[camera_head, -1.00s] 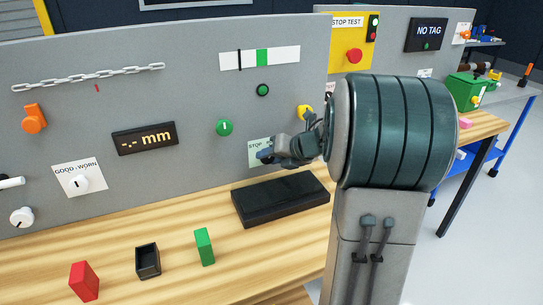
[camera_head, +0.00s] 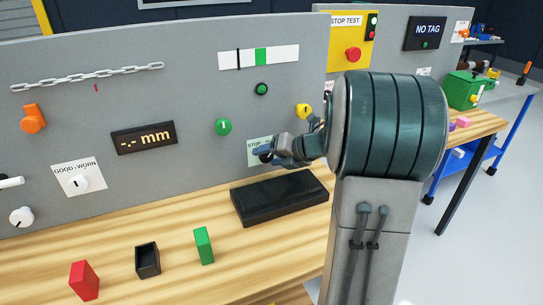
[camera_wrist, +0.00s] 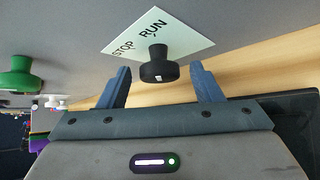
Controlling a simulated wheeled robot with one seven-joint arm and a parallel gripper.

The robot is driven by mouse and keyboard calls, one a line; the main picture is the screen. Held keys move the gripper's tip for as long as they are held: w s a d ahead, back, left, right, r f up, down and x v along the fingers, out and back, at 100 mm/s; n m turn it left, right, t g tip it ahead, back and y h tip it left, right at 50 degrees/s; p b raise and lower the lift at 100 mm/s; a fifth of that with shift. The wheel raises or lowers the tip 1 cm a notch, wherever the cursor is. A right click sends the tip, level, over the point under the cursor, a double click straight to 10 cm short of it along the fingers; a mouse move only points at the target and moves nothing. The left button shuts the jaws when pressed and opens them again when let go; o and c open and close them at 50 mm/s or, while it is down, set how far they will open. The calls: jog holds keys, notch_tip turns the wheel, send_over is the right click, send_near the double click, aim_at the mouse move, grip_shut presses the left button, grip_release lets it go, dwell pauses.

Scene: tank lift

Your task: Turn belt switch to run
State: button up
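The belt switch is a black round knob (camera_wrist: 158,66) on a white plate lettered STOP and RUN (camera_wrist: 185,38), fixed to the grey panel. A small white mark shows on the knob's edge; I cannot tell surely which word it points to. My gripper (camera_wrist: 160,72) is open, one blue finger on each side of the knob, with visible gaps to it. In the head view my gripper (camera_head: 264,153) is at the panel and covers most of the knob and part of the plate (camera_head: 256,144).
A black tray (camera_head: 280,198) lies on the wooden table below my gripper. A red block (camera_head: 84,281), a black box (camera_head: 148,260) and a green block (camera_head: 204,246) stand farther left.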

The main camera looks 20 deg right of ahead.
jog(key=p+v, duration=0.2)
jog(key=v, duration=1.1)
jog(key=shift+s+r, duration=0.25)
jog(key=shift+s, duration=0.05)
jog(key=shift+d, duration=0.15)
jog(key=w+a+r+m+t+h+p, duration=0.1)
jog(key=w+r+m+t+h+p, duration=0.4)
jog(key=r+m+h, duration=0.85)
jog(key=s+a+f+m+g+y+p, duration=0.3)
jog(key=s+a+m+g, duration=0.3)
jog(key=s+a+m, duration=0.2)
jog(key=s+a+f+m+g+y+p, duration=0.4)
jog(key=s+a+f+m+g+p, duration=0.1)
jog(key=s+a+m, duration=0.4)
jog(key=s+m+g, duration=0.1)
jog(key=s+m, duration=0.1)
jog(key=s, duration=0.2)
jog(key=shift+a, duration=0.2)
